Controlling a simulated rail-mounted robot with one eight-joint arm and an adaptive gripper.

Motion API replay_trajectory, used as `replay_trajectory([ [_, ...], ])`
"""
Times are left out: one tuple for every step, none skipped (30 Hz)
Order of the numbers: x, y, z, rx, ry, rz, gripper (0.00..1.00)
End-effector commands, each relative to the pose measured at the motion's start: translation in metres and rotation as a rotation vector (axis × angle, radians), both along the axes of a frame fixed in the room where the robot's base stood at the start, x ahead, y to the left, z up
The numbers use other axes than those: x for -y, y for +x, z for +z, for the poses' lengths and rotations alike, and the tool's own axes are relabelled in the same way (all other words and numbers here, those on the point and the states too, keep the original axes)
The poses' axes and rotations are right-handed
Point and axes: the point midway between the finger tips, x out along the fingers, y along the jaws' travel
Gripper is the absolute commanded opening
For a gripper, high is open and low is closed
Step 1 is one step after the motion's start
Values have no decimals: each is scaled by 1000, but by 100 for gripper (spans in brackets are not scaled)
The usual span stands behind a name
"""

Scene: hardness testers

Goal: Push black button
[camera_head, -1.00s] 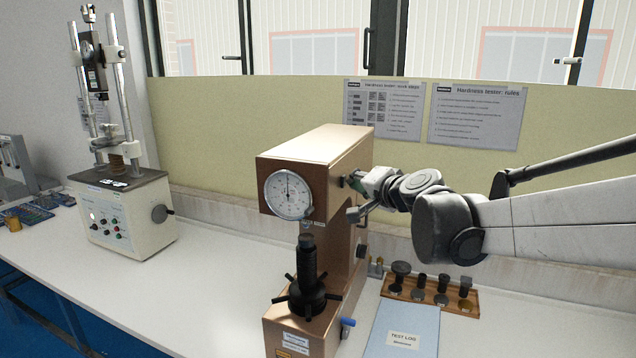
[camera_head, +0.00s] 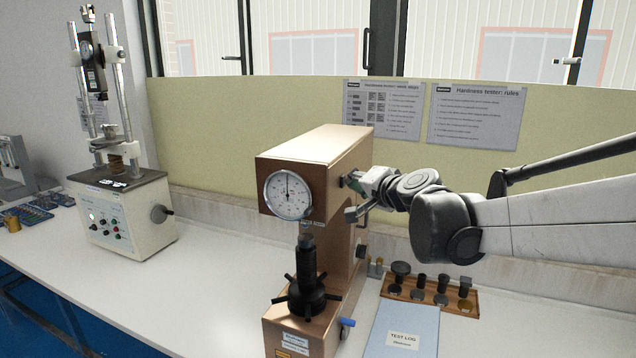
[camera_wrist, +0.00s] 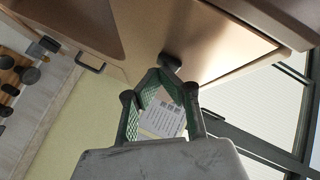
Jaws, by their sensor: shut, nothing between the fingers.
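The brown hardness tester (camera_head: 330,150) stands on the bench with a round dial (camera_head: 288,195) on its front. A dark round button (camera_wrist: 171,61) juts from the tester's brown side in the wrist view. In the head view a small dark part of it shows (camera_head: 342,182) on the right side of the tester's head. My gripper (camera_head: 353,182) is beside that side; its fingers are shut and empty. In the wrist view my gripper's fingertips (camera_wrist: 163,72) are right by the button, partly overlapping it. I cannot tell whether they touch.
A dark lever (camera_head: 358,213) sticks out below my gripper. A wooden rack of dark anvils (camera_head: 430,302) and a blue test log (camera_head: 403,340) lie right of the tester. A dark handwheel (camera_head: 307,298) sits below the dial. Another testing machine (camera_head: 125,215) stands at left.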

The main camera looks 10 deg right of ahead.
Motion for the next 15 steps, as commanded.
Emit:
replay_trajectory([
  [2, -1, 0, 0, 0, -1, 0],
  [4, -2, 0, 0, 0, 0, 0],
  [5, -3, 0, 0, 1, 0, 0],
  [6, -4, 0, 0, 1, 0, 0],
  [7, -4, 0, 0, 1, 0, 0],
  [9, -5, 0, -1, 2, 0, 0],
  [10, -5, 0, 0, 1, 0, 0],
  [10, -6, 0, 0, 1, 0, 0],
  [11, -6, 0, 0, 1, 0, 0],
  [11, -6, 0, 0, 1, 0, 0],
  [11, -6, 0, 0, 0, 0, 0],
  [11, -6, 0, 0, 0, 0, 0],
  [11, -6, 0, 0, 0, 0, 0],
  [11, -6, 0, 0, 0, 0, 0],
  [11, -6, 0, 0, 0, 0, 0],
])
